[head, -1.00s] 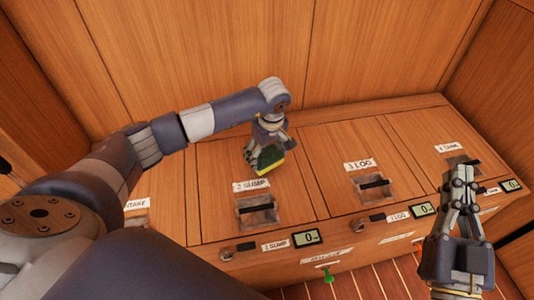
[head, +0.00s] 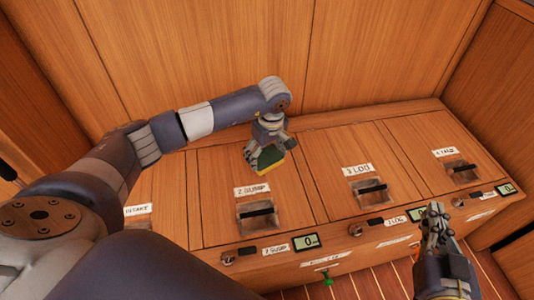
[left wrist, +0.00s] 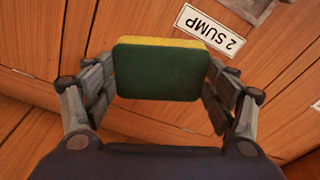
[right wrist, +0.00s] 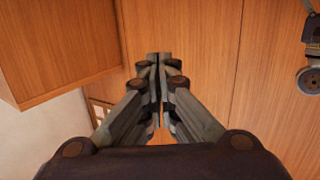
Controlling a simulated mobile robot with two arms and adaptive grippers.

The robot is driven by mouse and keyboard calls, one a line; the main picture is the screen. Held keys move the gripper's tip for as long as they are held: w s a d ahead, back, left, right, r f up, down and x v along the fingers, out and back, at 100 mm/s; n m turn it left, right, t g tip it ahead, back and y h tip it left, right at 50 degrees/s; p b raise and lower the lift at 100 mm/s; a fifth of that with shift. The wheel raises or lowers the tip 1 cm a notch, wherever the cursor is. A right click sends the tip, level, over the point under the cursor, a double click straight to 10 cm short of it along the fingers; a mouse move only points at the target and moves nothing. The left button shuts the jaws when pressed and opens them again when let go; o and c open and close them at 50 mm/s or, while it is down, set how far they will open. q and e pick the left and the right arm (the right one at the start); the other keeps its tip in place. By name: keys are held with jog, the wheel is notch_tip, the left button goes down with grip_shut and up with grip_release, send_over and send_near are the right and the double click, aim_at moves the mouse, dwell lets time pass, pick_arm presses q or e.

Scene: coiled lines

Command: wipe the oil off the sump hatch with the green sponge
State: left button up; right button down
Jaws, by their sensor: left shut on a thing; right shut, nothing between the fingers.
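The green sponge (head: 268,158) with a yellow layer is held in my left gripper (head: 267,150), over the back part of the hatch labelled 2 SUMP (head: 230,160). In the left wrist view the sponge (left wrist: 160,72) sits between the two fingers, its green side facing the camera. I cannot tell whether the sponge touches the wood. The 2 SUMP label (left wrist: 210,27) lies beyond it. No oil is clearly visible on the hatch. My right gripper (head: 434,212) is shut and empty at the front right; its fingers meet in the right wrist view (right wrist: 160,60).
To the right are the 3 LOG hatch (head: 345,150) and another labelled hatch (head: 425,140), each with a recessed black handle. Small displays (head: 306,241) and knobs line the front edge. A green-handled item (head: 327,276) hangs at the front. A wooden wall rises behind.

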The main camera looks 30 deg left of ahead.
pick_arm(q)
jog(key=shift+r+p, duration=0.45)
jog(key=shift+r, duration=0.25)
jog(key=shift+r+p, duration=0.35)
jog(key=shift+r, duration=0.1)
pick_arm(e)
jog(key=s+d+f+g+h, duration=0.1)
jog(key=s+d+f+g, duration=0.1)
jog(key=s+f+g, duration=0.2)
jog(key=shift+f, duration=1.65)
